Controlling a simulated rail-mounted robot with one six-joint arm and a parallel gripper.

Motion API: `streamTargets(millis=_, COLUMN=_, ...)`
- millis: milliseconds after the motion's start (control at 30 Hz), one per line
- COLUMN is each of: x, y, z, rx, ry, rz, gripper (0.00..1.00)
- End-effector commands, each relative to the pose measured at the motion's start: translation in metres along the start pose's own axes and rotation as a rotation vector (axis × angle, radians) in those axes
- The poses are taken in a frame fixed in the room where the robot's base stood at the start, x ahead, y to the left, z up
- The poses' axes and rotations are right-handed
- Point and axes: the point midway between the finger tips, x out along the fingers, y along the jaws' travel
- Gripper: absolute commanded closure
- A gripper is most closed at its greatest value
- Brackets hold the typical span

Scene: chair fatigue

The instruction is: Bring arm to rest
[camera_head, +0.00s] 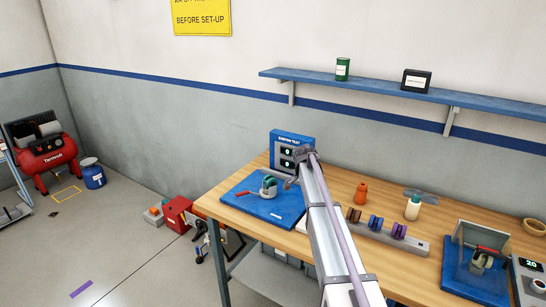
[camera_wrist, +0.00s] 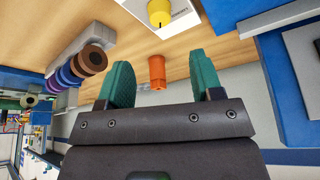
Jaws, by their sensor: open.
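My gripper (camera_wrist: 163,78) shows in the wrist view with its two teal fingers apart and nothing between them. An orange bottle (camera_wrist: 157,72) appears beyond the gap, on the workbench and clear of the fingers. In the head view my white arm reaches up from the bottom edge over the workbench (camera_head: 331,186). The fingers cannot be made out clearly in the head view.
A blue mat (camera_head: 240,205) with a clamp fixture lies left of my arm. To the right are the orange bottle (camera_head: 361,193), a rack (camera_head: 385,236) of coloured spools, a white bottle (camera_head: 412,209) and a second blue fixture board (camera_head: 460,285). A blue shelf (camera_head: 385,88) hangs above.

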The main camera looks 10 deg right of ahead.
Motion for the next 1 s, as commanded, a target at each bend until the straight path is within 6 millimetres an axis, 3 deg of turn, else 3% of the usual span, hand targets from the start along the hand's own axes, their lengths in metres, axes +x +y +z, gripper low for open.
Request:
streamTargets(millis=67, x=0.000, y=0.001, z=0.001, rx=-0.077, ry=-0.008, rz=0.005, gripper=0.40)
streamTargets(millis=133, x=-0.004, y=0.021, z=0.018, rx=-0.241, ry=-0.048, rz=0.005, gripper=0.40)
streamTargets(millis=267, x=-0.033, y=0.109, z=0.104, rx=-0.626, ry=-0.169, rz=-0.044, gripper=0.40)
streamTargets(millis=400, x=-0.070, y=0.203, z=0.203, rx=-0.975, ry=-0.274, rz=-0.142, gripper=0.40)
streamTargets(millis=500, x=-0.091, y=0.258, z=0.257, rx=-1.128, ry=-0.320, rz=-0.204, gripper=0.40)
streamTargets(millis=600, x=-0.104, y=0.292, z=0.290, rx=-1.178, ry=-0.342, rz=-0.235, gripper=0.40)
streamTargets(millis=733, x=-0.111, y=0.300, z=0.307, rx=-1.207, ry=-0.341, rz=-0.244, gripper=0.40)
streamTargets(millis=1000, x=-0.111, y=0.296, z=0.306, rx=-1.208, ry=-0.339, rz=-0.244, gripper=0.40)
